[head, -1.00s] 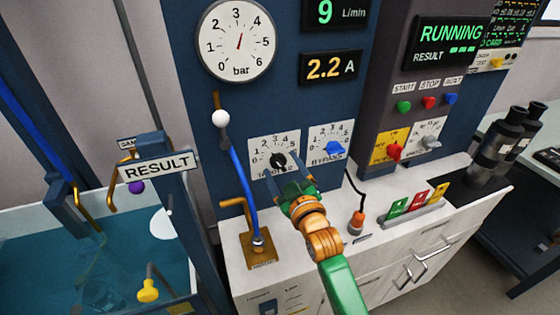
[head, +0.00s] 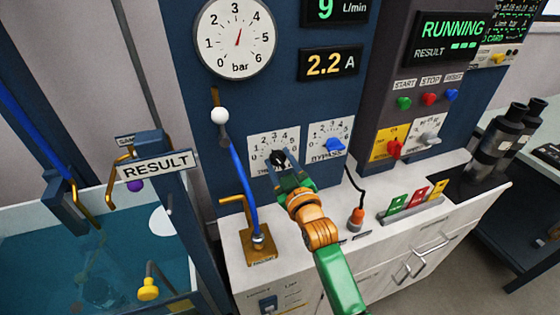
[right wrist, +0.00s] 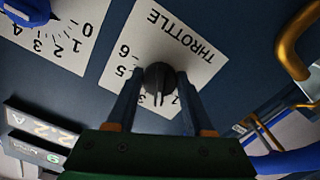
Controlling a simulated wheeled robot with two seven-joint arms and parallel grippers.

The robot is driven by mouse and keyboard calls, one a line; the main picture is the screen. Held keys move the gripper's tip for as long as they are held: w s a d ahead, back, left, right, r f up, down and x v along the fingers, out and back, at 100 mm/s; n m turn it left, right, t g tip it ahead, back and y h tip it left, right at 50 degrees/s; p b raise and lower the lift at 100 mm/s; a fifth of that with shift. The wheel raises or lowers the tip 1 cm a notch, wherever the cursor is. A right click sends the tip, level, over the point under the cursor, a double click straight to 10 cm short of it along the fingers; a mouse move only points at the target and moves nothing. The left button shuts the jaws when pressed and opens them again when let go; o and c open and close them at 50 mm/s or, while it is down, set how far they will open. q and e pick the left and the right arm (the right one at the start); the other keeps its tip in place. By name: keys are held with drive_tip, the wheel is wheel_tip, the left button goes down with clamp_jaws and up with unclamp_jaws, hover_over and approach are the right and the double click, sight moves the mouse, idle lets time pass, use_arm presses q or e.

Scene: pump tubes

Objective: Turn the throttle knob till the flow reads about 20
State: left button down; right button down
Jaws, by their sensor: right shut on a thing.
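The black throttle knob (head: 279,158) sits on a white dial plate (head: 262,144) on the blue panel. It also shows in the right wrist view (right wrist: 158,78), below the word THROTTLE. My right gripper (head: 284,170) is shut on the knob, one finger on each side; its fingers also frame the knob in the right wrist view (right wrist: 157,90). The flow display (head: 326,8) reads 9 L/min. The pressure gauge (head: 236,38) points a little past 3 bar. My left gripper is not in view.
The blue bypass knob (head: 334,145) is right of the throttle. Start, stop and reset buttons (head: 428,99) and a running display (head: 450,40) are farther right. A water tank (head: 50,255) is at left.

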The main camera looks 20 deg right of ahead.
drive_tip(key=m+p, duration=0.1)
drive_tip(key=m, duration=0.1)
drive_tip(key=shift+r+m, duration=0.15)
drive_tip(key=shift+m, duration=0.15)
drive_tip(key=shift+m+p, duration=0.85)
drive_tip(key=shift+m, duration=1.15)
drive_tip(key=c, duration=0.5)
unclamp_jaws()
drive_tip(key=shift+o, duration=1.1)
drive_tip(key=shift+w+f, duration=0.15)
drive_tip(key=shift+f, duration=0.05)
